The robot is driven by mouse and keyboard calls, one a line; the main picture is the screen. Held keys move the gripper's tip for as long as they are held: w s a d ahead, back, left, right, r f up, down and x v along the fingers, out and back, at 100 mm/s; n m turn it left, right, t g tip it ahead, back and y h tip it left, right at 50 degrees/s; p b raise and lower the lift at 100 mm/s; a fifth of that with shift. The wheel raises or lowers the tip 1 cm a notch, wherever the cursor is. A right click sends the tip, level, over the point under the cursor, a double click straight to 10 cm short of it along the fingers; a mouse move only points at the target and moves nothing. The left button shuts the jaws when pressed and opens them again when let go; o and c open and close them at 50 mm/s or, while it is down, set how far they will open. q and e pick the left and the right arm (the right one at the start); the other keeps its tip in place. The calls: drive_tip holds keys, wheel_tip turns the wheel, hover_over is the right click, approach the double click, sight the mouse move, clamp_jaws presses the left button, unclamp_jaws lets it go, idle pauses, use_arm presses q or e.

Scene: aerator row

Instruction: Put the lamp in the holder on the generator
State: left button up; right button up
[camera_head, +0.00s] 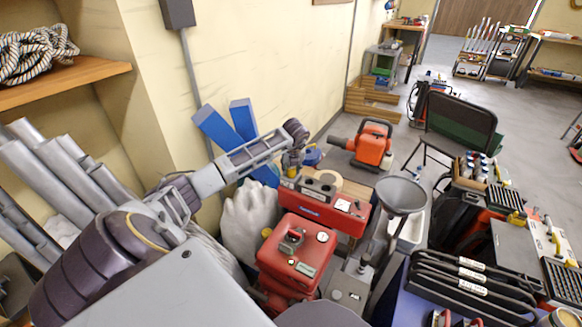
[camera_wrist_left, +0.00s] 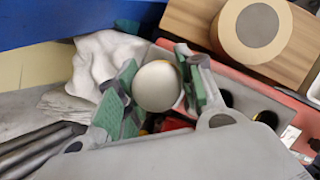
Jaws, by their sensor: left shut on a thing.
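My left gripper (camera_head: 293,158) reaches in from the left, and its green-padded fingers also show in the left wrist view (camera_wrist_left: 160,84). It is shut on the lamp (camera_wrist_left: 158,86), seen there as a pale round end between the pads. The holder (camera_head: 322,184) is a grey block with round openings on top of the red generator (camera_head: 322,207). In the left wrist view the holder (camera_wrist_left: 238,84) has dark open holes to the right of the lamp. The gripper is above the holder's left end in the head view. The lamp's lower part is hidden. My right gripper is not in view.
A red engine with a tank (camera_head: 297,248) stands in front of the generator, with a grey funnel (camera_head: 400,194) to the right. Blue beams (camera_head: 219,131) lean against the wall behind my arm. A white cloth bundle (camera_head: 248,222) lies left. A wooden block (camera_wrist_left: 205,18) stands behind the holder.

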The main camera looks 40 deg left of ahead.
use_arm(q)
drive_tip(key=shift+f+b, duration=0.3)
drive_tip(key=shift+f, duration=0.3)
drive_tip(key=o, duration=1.1)
drive_tip(key=shift+r, duration=0.1)
drive_tip(key=shift+v, duration=5.95)
